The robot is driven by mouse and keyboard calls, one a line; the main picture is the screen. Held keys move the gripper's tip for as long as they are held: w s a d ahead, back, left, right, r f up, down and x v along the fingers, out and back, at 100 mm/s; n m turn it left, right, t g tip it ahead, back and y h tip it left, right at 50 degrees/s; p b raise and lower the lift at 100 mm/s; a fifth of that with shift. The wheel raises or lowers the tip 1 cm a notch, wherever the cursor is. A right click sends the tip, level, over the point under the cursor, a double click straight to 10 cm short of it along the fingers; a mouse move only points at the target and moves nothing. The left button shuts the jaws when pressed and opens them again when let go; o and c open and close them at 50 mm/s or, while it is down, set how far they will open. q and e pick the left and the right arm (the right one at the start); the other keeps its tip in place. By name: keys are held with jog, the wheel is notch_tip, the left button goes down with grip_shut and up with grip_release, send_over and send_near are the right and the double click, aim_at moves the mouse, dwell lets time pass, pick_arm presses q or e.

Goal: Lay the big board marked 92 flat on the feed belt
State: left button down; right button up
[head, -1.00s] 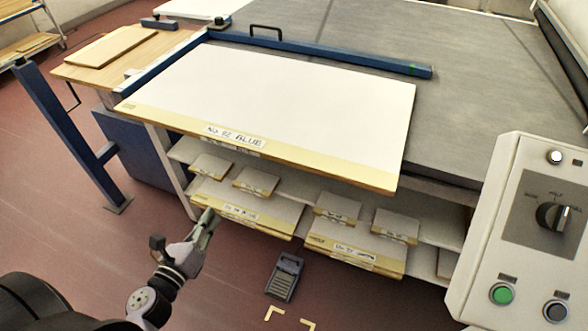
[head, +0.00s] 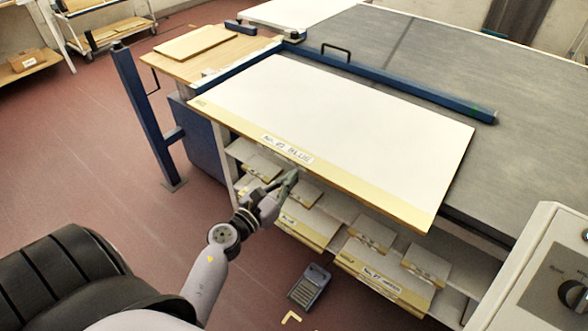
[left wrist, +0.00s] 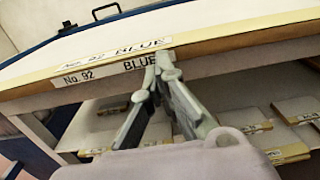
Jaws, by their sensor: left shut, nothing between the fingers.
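The big board (head: 345,135) is white with a yellow front strip and a label reading No. 92 BLUE. It looks flat, on top of the shelf unit, with its far edge along a blue bar. The grey feed belt (head: 410,60) lies beyond the bar and to the right. My left gripper (head: 291,176) is shut and empty, just below the board's front edge near the label. In the left wrist view its fingertips (left wrist: 163,62) are at the labelled front edge of the board (left wrist: 215,40); I cannot tell if they touch. My right gripper is out of view.
Smaller labelled boards (head: 372,237) lie on shelves under the big board. A control box (head: 545,265) stands at the right. A wooden side table (head: 215,65) holds a tan board. A grey device (head: 310,286) lies on the floor. Floor at the left is clear.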

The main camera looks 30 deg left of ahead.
aim_at(312, 154)
pick_arm(q)
jog(key=shift+w+d, duration=0.1)
jog(key=shift+w, duration=0.85)
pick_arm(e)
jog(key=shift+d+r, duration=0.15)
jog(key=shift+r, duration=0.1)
pick_arm(q)
jog(key=shift+w, duration=0.4)
jog(key=w, duration=0.6)
jog(key=shift+w+d+r, duration=0.2)
jog(key=shift+w+d, duration=0.05)
jog(key=shift+w, duration=0.25)
jog(key=shift+r, duration=0.1)
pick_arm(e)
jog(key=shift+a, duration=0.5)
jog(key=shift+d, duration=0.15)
